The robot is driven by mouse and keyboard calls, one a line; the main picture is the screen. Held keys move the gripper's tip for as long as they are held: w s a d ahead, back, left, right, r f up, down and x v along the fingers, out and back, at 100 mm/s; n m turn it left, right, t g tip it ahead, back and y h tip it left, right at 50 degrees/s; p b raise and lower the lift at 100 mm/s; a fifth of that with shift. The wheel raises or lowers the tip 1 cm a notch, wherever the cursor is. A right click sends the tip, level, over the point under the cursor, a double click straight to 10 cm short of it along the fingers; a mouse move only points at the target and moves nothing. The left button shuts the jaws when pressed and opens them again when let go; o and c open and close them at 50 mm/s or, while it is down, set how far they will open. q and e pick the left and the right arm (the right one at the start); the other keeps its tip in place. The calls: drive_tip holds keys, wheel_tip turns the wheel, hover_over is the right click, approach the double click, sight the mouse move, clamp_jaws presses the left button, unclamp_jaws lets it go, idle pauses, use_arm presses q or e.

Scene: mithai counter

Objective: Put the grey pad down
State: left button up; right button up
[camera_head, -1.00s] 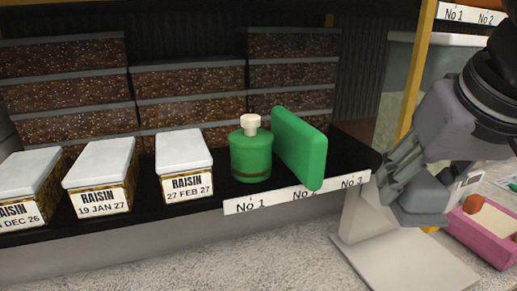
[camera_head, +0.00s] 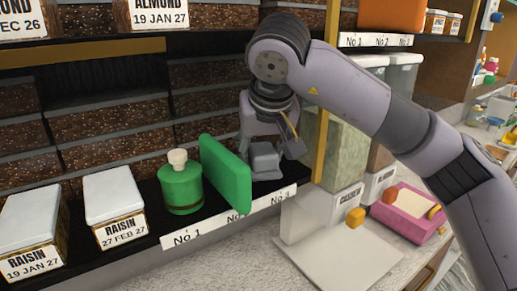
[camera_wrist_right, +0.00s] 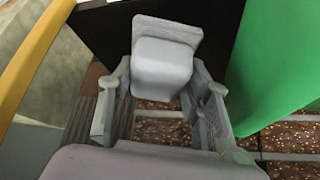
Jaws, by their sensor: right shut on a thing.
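The grey pad (camera_head: 264,158) is in my right gripper (camera_head: 268,148), over the black shelf board behind the No 3 mark. In the right wrist view the pad (camera_wrist_right: 163,62) sits between the two fingers of the gripper (camera_wrist_right: 160,100), which is shut on it. The pad's lower end is close to the shelf surface; I cannot tell whether it touches. A green slab (camera_head: 226,173) stands upright just left of the pad, behind the No 2 mark. It also shows at the right of the wrist view (camera_wrist_right: 275,75). My left gripper is not in view.
A green bottle (camera_head: 181,188) stands left of the slab, then white-lidded raisin boxes (camera_head: 113,195). A yellow post (camera_head: 321,145) rises right of the gripper. A white scale-like stand (camera_head: 345,260) and a pink tray (camera_head: 412,222) are on the counter. Another shelf is above.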

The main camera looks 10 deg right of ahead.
sight(259, 150)
drive_tip(key=shift+w+a+f+p, duration=0.3)
drive_tip(key=shift+w+f+p, duration=0.05)
drive_tip(key=shift+w+f, duration=0.3)
drive_tip(key=shift+f, duration=0.15)
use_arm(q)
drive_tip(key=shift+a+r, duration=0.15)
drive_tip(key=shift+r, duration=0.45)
use_arm(e)
drive_tip(key=shift+s+d, duration=0.15)
drive_tip(key=shift+f+b, duration=0.2)
drive_tip(key=shift+b, duration=0.1)
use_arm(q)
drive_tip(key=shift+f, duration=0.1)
use_arm(e)
drive_tip(key=o, duration=0.8)
drive_tip(key=shift+r, duration=0.15)
drive_tip(key=shift+r, duration=0.2)
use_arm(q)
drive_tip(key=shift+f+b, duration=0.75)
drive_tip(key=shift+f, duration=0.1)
use_arm(e)
drive_tip(key=v, duration=0.7)
drive_tip(key=shift+s+r, duration=0.1)
drive_tip(key=shift+s, duration=0.05)
